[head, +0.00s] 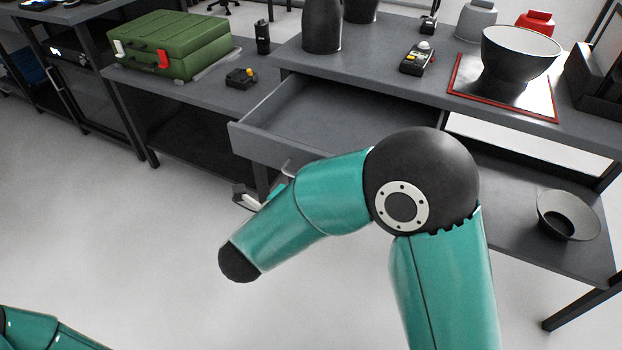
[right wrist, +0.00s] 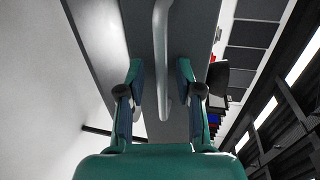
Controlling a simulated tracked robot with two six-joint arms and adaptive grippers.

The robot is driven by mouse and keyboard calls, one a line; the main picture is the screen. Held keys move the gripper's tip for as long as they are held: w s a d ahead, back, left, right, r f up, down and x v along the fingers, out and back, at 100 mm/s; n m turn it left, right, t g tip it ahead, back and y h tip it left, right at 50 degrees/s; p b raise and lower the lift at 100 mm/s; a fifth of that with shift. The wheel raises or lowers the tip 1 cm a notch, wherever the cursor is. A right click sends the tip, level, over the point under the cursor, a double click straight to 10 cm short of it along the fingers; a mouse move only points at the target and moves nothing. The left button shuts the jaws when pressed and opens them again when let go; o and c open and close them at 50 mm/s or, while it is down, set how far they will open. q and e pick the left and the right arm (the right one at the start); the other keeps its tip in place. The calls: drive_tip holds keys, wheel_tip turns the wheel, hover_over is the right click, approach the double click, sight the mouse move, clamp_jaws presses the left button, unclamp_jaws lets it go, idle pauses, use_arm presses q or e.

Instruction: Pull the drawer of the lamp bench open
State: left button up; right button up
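The bench (head: 395,85) has its grey drawer (head: 310,112) pulled out toward me, and the visible inside is empty. My right arm crosses in front of the drawer and hides part of its front. My right gripper (head: 262,194) is mostly hidden behind my arm, low at the drawer front. In the right wrist view the two fingers of this gripper (right wrist: 162,95) are apart, with the pale bar handle (right wrist: 161,60) between them and gaps on both sides. Only a piece of my left arm shows at the bottom left; its gripper is out of view.
On the bench top stand a dark bowl (head: 518,55) on a red-edged mat (head: 470,85), a small device (head: 417,58) and dark vessels (head: 322,28). A green case (head: 172,45) sits on the left bench. Another bowl (head: 568,214) rests on the lower shelf. The floor in front is clear.

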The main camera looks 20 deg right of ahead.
drive_tip(key=v, duration=0.7)
drive_tip(key=shift+s+a, duration=0.15)
drive_tip(key=shift+s, duration=0.05)
idle(0.4)
drive_tip(key=w+d+f+n+y, duration=0.1)
drive_tip(key=w+f+n+y, duration=0.1)
drive_tip(key=f+n+y, duration=0.65)
drive_tip(key=w+f+n+y, duration=0.1)
drive_tip(key=w+f+n, duration=0.35)
drive_tip(key=f, duration=0.85)
drive_tip(key=s+a+f+n+g+y, duration=0.1)
drive_tip(key=s+f+n+g+y, duration=0.2)
drive_tip(key=s+f+n+g, duration=0.55)
drive_tip(key=s+a+f+n+g+y, duration=0.1)
drive_tip(key=s+f+n+y, duration=0.4)
drive_tip(key=s, duration=0.9)
wheel_tip(320, 180, up, 21)
drive_tip(key=h+p, duration=0.1)
drive_tip(key=p, duration=2.1)
